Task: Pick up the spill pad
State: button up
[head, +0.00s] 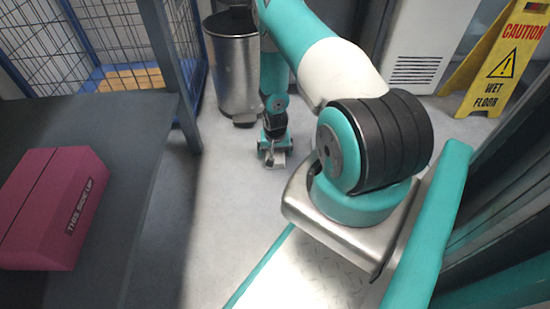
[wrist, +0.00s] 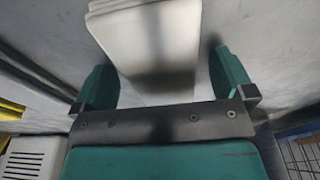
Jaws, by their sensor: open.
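The spill pad (wrist: 152,45) is a pale, flat, layered pad seen close up in the wrist view. It lies between the two teal fingers of my gripper (wrist: 164,76), with a gap on each side. Its near end is hidden by the gripper body. In the head view my gripper (head: 275,153) points down close to the floor, and the pad (head: 279,160) is a small pale patch at its fingers. My gripper is open, and I see no finger pressing on the pad.
A steel bin (head: 237,75) stands just behind my gripper. A dark table (head: 118,135) with a magenta box (head: 55,210) is at left, before a blue wire cage (head: 110,30). A yellow wet-floor sign (head: 497,65) stands at right. The floor left of my gripper is clear.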

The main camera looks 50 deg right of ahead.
jog(key=shift+f, duration=0.1)
jog(key=shift+c, duration=0.5)
jog(key=c, duration=0.9)
notch_tip(320, 180, up, 20)
jog(key=p, duration=1.2)
